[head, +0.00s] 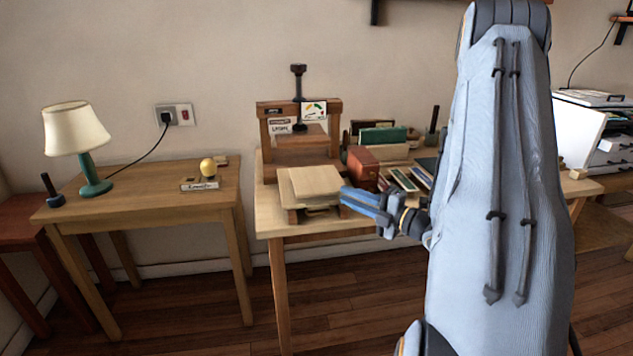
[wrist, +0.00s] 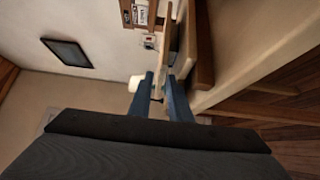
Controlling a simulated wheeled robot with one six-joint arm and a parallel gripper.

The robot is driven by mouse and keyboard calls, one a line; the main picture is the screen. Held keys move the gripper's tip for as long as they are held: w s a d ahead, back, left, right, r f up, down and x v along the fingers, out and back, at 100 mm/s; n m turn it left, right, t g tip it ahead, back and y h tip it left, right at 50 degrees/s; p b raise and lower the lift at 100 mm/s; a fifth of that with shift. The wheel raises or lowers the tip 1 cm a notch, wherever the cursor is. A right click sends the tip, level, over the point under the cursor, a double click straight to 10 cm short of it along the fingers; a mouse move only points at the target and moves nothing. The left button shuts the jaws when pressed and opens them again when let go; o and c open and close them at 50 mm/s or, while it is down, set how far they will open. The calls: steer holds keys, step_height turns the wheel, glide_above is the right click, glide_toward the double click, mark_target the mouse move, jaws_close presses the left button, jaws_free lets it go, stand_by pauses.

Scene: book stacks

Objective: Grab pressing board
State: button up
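The pressing board, a pale flat wooden board (head: 315,180), lies on a low wooden stand at the front left of the middle table. My gripper (head: 346,197) is at the board's right edge, reaching in from the right. In the wrist view the board (wrist: 166,42) shows nearly edge-on, running between the two blue fingers of my gripper (wrist: 160,80). The fingers are apart, with a gap visible beside the board, so they look open around its edge. Exact contact is hard to see.
A wooden screw press (head: 300,150) stands behind the board. A reddish-brown box (head: 362,168) and several books and tools are just right of it. A side table (head: 150,192) with a lamp (head: 75,130) stands left, with a floor gap between the tables.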

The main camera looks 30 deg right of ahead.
mark_target(323, 186)
steer(key=x, duration=0.4)
steer(key=shift+a, duration=0.1)
steer(key=shift+p+x, duration=0.7)
steer(key=shift+x, duration=2.1)
steer(key=shift+s+a+f, duration=0.1)
steer(key=shift+a+f, duration=0.05)
steer(key=shift+c, duration=0.4)
jaws_close()
